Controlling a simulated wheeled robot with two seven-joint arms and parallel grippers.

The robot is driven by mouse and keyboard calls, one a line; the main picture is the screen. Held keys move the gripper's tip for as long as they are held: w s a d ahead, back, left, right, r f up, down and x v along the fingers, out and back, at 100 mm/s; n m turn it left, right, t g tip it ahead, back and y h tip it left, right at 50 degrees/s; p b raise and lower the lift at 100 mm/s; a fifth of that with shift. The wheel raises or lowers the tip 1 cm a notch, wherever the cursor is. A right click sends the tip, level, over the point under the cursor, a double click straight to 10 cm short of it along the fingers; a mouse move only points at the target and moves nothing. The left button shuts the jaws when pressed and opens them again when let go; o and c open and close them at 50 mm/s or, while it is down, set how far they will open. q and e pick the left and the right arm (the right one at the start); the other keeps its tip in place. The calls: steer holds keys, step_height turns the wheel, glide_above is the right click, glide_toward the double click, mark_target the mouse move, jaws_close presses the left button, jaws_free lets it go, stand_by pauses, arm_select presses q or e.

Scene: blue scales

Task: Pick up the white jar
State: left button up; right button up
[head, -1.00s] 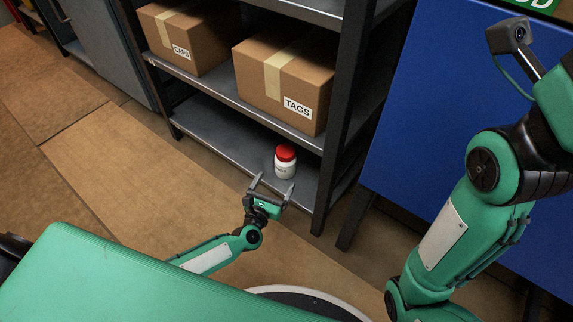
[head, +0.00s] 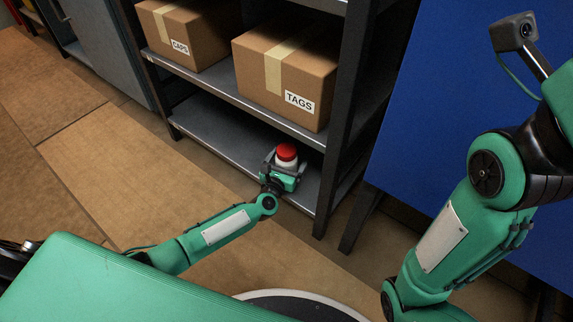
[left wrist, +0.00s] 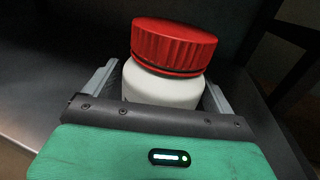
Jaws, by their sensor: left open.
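The white jar (left wrist: 160,88) with a red ribbed lid (left wrist: 174,46) stands upright on the bottom shelf (head: 215,132). In the head view its red lid (head: 286,152) shows above my left gripper, and the gripper hides most of its white body. My left gripper (head: 284,164) is open, with one finger on each side of the jar. In the left wrist view the left gripper (left wrist: 160,92) shows a gap between the left finger and the jar; the right finger is close to the jar's side. My right gripper is out of view.
Two cardboard boxes, marked CAPS (head: 188,32) and TAGS (head: 284,75), sit on the shelf above the jar. A dark shelf post (head: 338,135) stands right of the jar. A blue panel (head: 430,90) is farther right. The shelf left of the jar is clear.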

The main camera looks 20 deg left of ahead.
arm_select(q)
steer(key=c, duration=1.2)
steer(key=shift+o, duration=0.2)
steer(key=shift+r, duration=0.15)
